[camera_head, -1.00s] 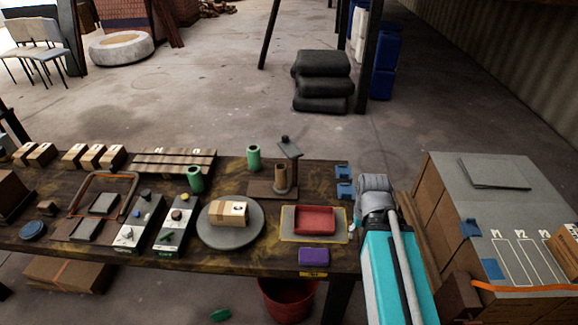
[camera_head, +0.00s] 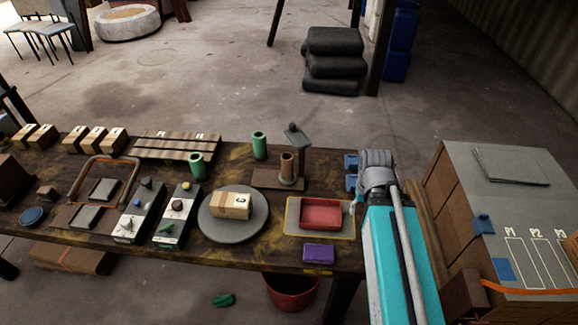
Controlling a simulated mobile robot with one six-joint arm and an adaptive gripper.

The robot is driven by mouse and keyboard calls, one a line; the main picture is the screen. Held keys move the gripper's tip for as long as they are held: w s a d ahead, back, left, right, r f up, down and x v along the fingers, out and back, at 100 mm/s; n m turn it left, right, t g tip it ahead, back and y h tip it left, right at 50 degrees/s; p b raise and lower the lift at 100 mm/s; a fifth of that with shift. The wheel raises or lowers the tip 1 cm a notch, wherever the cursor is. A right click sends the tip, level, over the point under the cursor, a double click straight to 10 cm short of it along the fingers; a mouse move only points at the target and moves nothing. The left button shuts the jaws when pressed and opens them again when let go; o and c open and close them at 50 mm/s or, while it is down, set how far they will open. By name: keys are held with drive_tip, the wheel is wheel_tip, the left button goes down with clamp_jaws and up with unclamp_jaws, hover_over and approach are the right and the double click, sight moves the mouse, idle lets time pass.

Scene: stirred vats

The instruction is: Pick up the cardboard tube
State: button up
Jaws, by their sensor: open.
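The cardboard tube (camera_head: 287,167) is a short brown cylinder. It stands upright on a flat brown base on the table (camera_head: 270,258), toward the back right. A post with a dark tilted plate (camera_head: 298,136) rises just behind it. My teal and grey arm reaches in from the bottom right and ends in a grey wrist at the table's right end. The wrist is to the right of the tube and apart from it. My gripper's fingers cannot be made out; the wrist and arm hide them.
Two green tubes (camera_head: 260,145) (camera_head: 197,166) stand left of the cardboard tube. A red tray (camera_head: 322,213), a purple block (camera_head: 319,252) and a round grey plate (camera_head: 233,231) with a box lie nearer. A grey-topped cabinet (camera_head: 500,200) stands right of my arm.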

drive_tip(key=o, duration=0.4)
drive_tip(key=shift+c, duration=0.2)
drive_tip(key=shift+o, duration=1.2)
drive_tip(key=shift+w+a+f, duration=0.2)
drive_tip(key=w+a+f+n+t+h+b, duration=0.2)
drive_tip(key=w+a+f+n+h+b, duration=0.1)
drive_tip(key=w+a+n+b, duration=0.4)
drive_tip(key=w+a+f+n+t+h+b, duration=0.2)
drive_tip(key=w+a+n+h+b, duration=0.15)
drive_tip(key=a+n, duration=0.35)
drive_tip(key=w+a+n+t+h+b, duration=0.1)
drive_tip(key=w+a+n+t+b, duration=0.1)
drive_tip(key=a+n, duration=0.5)
drive_tip(key=w+a+r+n+t+b, duration=0.1)
drive_tip(key=w+a+n+t+b, duration=0.1)
drive_tip(key=a+n, duration=0.5)
drive_tip(key=a+t+b, duration=0.1)
drive_tip(key=a+t, duration=0.1)
drive_tip(key=a, duration=0.1)
drive_tip(key=shift+w+a+n+t+h, duration=0.2)
drive_tip(key=shift+n+t+h, duration=0.1)
drive_tip(key=shift+t+h, duration=0.1)
drive_tip(key=shift+d, duration=0.1)
